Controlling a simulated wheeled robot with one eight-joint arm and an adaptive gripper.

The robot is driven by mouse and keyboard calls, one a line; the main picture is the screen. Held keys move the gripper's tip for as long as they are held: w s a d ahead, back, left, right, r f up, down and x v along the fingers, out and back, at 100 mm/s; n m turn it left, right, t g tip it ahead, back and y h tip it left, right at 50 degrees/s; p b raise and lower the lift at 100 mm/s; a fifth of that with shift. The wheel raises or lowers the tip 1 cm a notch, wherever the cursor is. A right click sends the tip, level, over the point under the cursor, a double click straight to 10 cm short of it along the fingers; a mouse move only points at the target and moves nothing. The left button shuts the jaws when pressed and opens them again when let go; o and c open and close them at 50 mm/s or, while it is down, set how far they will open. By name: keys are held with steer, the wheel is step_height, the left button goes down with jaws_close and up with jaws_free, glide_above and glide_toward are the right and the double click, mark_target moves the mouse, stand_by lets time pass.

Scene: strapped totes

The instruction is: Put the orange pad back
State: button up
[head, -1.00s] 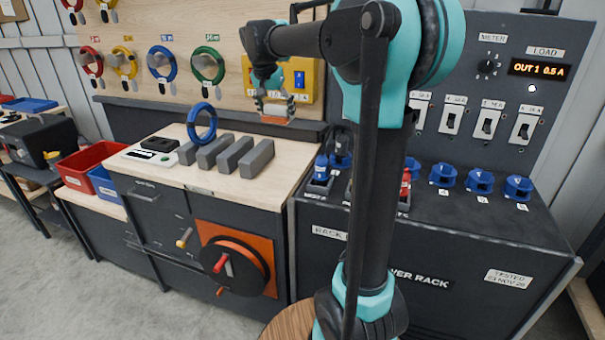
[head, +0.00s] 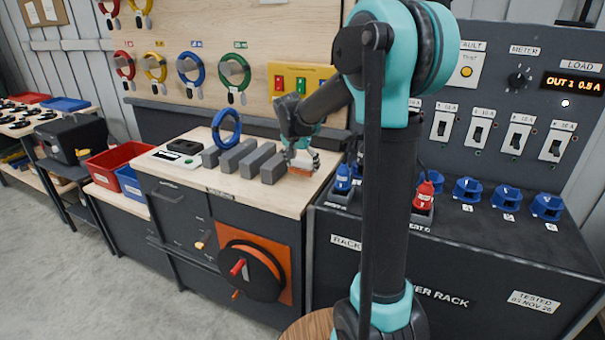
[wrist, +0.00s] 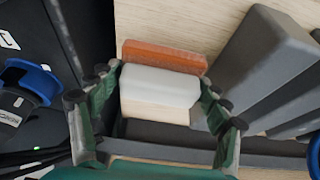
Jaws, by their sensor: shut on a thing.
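The orange pad (head: 301,171) is in my gripper (head: 301,158), low over the right end of the wooden bench top (head: 205,191). In the wrist view the pad (wrist: 165,54) shows as an orange block with a pale white part against it, between the two green fingers of my gripper (wrist: 160,86). The fingers are shut on it from both sides. I cannot tell whether the pad touches the bench top.
Several grey blocks (head: 238,158) stand in a row just left of my gripper, with a blue ring (head: 226,127) behind them. A black rack (head: 470,230) with blue sockets is to the right. A pegboard with coloured rings rises behind the bench.

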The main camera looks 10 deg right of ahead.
mark_target(301, 168)
steer(key=shift+f, duration=1.75)
steer(key=shift+f, duration=0.15)
steer(key=o, duration=1.2)
steer(key=v, duration=1.2)
